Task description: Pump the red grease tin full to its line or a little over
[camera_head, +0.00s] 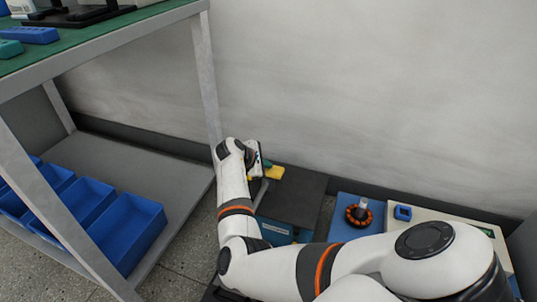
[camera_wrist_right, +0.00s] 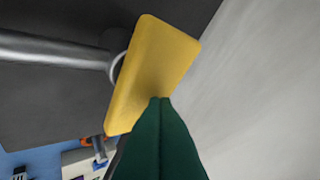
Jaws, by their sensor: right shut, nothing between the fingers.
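My right gripper (camera_head: 267,164) is shut and empty, at the yellow block (camera_head: 276,173) near the back wall. In the right wrist view its green fingertips (camera_wrist_right: 160,103) overlap the near face of the yellow block (camera_wrist_right: 152,72). I cannot tell whether they press on it or hover just off it. The block sits on the end of a grey metal rod (camera_wrist_right: 55,50), like a pump lever. I cannot make out the red grease tin in either view; my right arm covers part of the area. My left gripper is not in view.
A dark-topped unit (camera_head: 295,195) stands under the lever. To its right are a blue mat (camera_head: 345,231) with an orange-and-black ring part (camera_head: 359,213) and a pale panel with a blue square piece (camera_head: 403,212). A shelf rack with blue bins (camera_head: 125,235) stands left. The wall is close behind.

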